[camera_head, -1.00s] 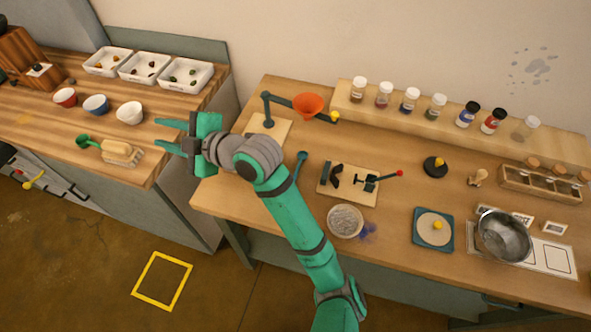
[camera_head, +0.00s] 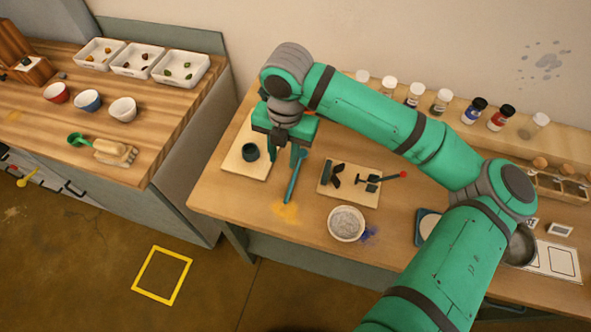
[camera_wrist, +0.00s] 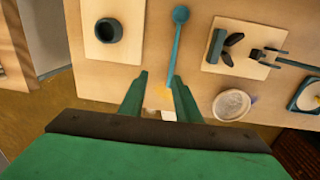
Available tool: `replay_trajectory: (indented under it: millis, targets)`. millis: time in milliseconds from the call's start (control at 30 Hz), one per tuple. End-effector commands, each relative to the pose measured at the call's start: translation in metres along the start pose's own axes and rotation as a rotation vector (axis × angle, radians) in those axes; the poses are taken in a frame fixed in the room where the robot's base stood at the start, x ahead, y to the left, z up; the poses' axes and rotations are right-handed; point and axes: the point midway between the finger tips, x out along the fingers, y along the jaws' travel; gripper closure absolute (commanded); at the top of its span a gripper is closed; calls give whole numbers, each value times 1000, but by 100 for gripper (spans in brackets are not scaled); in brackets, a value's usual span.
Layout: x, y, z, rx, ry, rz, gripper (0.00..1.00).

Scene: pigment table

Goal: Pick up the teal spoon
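The teal spoon (camera_head: 294,180) lies on the right-hand table, its round bowl toward the wall and its handle toward the front edge. It also shows in the wrist view (camera_wrist: 177,48), where the handle runs down beside the right fingertip, just inside it. My gripper (camera_head: 284,158) points down, open and empty, over the table beside the spoon's bowl end. In the wrist view its two fingers (camera_wrist: 160,75) are apart with bare table between them. I cannot tell exactly how high the fingertips are above the table.
A wooden board with a dark cup (camera_head: 250,152) is left of the spoon. A board with a small dark clamp (camera_head: 349,184) and a bowl of grey powder (camera_head: 346,223) are to its right. Jars (camera_head: 441,101) line the back. Yellow powder (camera_head: 287,213) lies near the handle end.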

Motion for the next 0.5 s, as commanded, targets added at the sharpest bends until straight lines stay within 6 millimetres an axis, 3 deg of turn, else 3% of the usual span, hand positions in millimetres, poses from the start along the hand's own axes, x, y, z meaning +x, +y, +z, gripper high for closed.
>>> replay_trajectory:
  millis: [33, 167, 500]
  targets:
    - [-2, -10, 2, -4, 0, -32, 70]
    - [0, -20, 2, -15, 4, -68, 70]
    - [45, -24, 2, -16, 6, -70, 70]
